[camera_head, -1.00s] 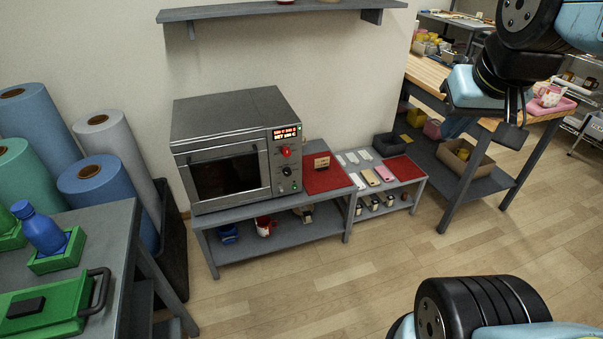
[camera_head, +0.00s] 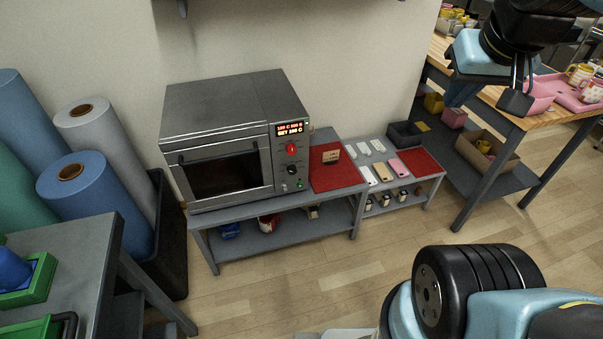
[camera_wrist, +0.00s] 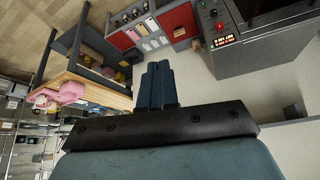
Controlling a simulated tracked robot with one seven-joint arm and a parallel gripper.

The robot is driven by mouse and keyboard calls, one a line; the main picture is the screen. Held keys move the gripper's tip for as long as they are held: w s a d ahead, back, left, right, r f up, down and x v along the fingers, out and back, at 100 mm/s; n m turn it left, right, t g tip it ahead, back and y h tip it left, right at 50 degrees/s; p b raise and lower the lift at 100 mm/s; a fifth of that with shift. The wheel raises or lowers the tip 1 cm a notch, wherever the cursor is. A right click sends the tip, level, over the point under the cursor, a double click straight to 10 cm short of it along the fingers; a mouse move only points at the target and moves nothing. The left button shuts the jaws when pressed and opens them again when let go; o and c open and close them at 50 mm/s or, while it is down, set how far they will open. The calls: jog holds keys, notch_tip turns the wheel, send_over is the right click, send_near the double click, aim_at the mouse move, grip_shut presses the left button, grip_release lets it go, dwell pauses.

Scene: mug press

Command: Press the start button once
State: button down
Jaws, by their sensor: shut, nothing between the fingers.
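The press oven (camera_head: 222,140) is a grey box with a dark glass door, standing on a low grey bench. Its control panel at the right side of the front has a lit display (camera_head: 289,129), a red knob (camera_head: 292,149), a black knob (camera_head: 292,168) and a small green button (camera_head: 300,184) low down. My gripper (camera_wrist: 158,70) is shut and empty, its dark blue fingers together in the wrist view. The oven also shows in the wrist view (camera_wrist: 265,45), at upper right, apart from the fingers. In the head view my arm's end hangs at upper right, far from the panel.
A red mat (camera_head: 330,177) lies right of the oven. A lower side table (camera_head: 433,181) holds phone cases and another red mat. A wooden workbench (camera_head: 540,118) with mugs stands at right. Rolls (camera_head: 93,198) and a grey table (camera_head: 85,262) are at left. Floor ahead is clear.

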jog(key=shift+a, duration=0.1)
jog(key=shift+a, duration=0.2)
jog(key=w+a+f, duration=0.2)
jog(key=w+f, duration=0.6)
jog(key=w, duration=0.4)
jog(key=w+a+f, duration=0.1)
jog(key=w+f, duration=0.7)
jog(key=w, duration=0.5)
jog(key=w+a+f+y, duration=0.15)
jog(key=w+f, duration=0.25)
jog(key=f, duration=0.5)
jog(key=w+a+f+y, duration=0.1)
jog(key=w+a+f, duration=0.25)
jog(key=f, duration=0.65)
jog(key=s+a+f+m+y, duration=0.1)
jog(key=a+f, duration=0.3)
jog(key=f, duration=0.6)
jog(key=s+a+f+m+t+y, duration=0.1)
jog(key=a+f+m, duration=0.3)
jog(key=f, duration=0.6)
jog(key=s+a+f+m+t+y, duration=0.1)
jog(key=a+f, duration=0.3)
jog(key=f, duration=0.6)
jog(key=shift+s+f+m+y, duration=0.25)
jog(key=shift+s+m+y, duration=0.1)
jog(key=shift+s+m, duration=0.45)
